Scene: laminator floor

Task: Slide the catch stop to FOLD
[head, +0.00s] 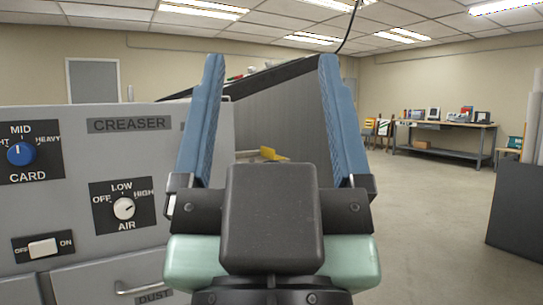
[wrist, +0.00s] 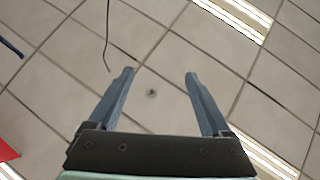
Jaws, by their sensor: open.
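My gripper (head: 271,60) is raised in front of the head camera, its two blue fingers upright and wide apart with nothing between them. In the wrist view my gripper (wrist: 159,74) also shows open and empty against the ceiling. The grey creaser machine (head: 160,165) stands at the left of the head view. I cannot make out a catch stop or a FOLD mark in either view. My gripper hides part of the machine's right side and what lies behind it.
The creaser carries a blue CARD knob (head: 20,153), a white AIR knob (head: 124,208) and a white rocker switch (head: 43,248). A yellow piece (head: 272,154) shows between my fingers. A workbench (head: 445,130) stands far right; the floor (head: 425,215) before it is clear.

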